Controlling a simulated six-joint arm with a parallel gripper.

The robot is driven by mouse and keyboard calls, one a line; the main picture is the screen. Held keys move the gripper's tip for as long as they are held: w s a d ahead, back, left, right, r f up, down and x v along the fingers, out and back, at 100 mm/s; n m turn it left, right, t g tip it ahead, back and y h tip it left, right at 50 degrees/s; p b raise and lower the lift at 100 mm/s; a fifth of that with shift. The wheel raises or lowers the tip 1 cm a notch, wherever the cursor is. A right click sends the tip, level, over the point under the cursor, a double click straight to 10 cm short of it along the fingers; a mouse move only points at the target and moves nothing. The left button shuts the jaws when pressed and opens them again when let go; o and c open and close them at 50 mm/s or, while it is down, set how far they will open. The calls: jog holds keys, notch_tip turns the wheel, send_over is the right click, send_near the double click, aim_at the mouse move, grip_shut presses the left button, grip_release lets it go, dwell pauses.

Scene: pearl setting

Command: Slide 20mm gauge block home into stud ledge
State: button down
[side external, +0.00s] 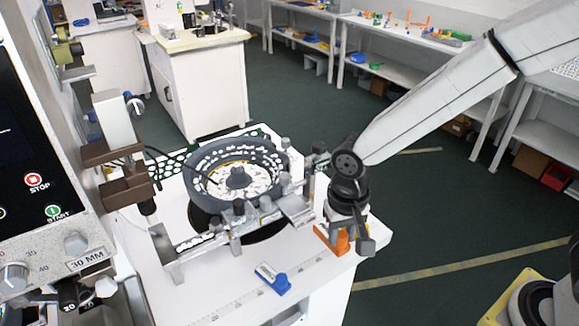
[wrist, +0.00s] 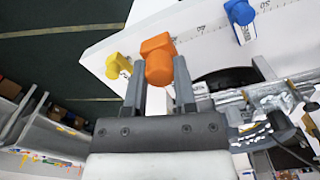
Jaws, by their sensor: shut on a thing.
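My gripper (wrist: 160,70) is shut on an orange block (wrist: 158,58) with a raised knob-like end. In the side external view the orange block (side external: 334,240) shows under my gripper (side external: 348,232) at the white table's right edge. I cannot tell whether it touches the table. A blue block (side external: 272,278) lies apart near the front edge; it also shows in the wrist view (wrist: 242,20). A yellow block (wrist: 118,65) shows left of my gripper in the wrist view. No size marks are readable on the blocks, and I cannot single out the stud ledge.
A grey bowl (side external: 238,172) with white pieces stands behind a metal rail assembly (side external: 240,222), left of my gripper. A ruler scale (side external: 240,303) runs along the table front. A control panel (side external: 40,200) stands at left. The white tabletop between rail and blue block is clear.

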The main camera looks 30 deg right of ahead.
jog(key=shift+w, duration=0.1)
jog(key=shift+w, duration=1.85)
jog(key=shift+w+f, duration=0.2)
jog(key=shift+w, duration=1.2)
jog(key=shift+w, duration=0.75)
jog(key=shift+w, duration=0.15)
dwell(0.5)
jog(key=shift+w, duration=0.8)
jog(key=shift+w, duration=0.25)
jog(key=shift+w, duration=0.4)
jog(key=shift+c, duration=1.7)
grip_release()
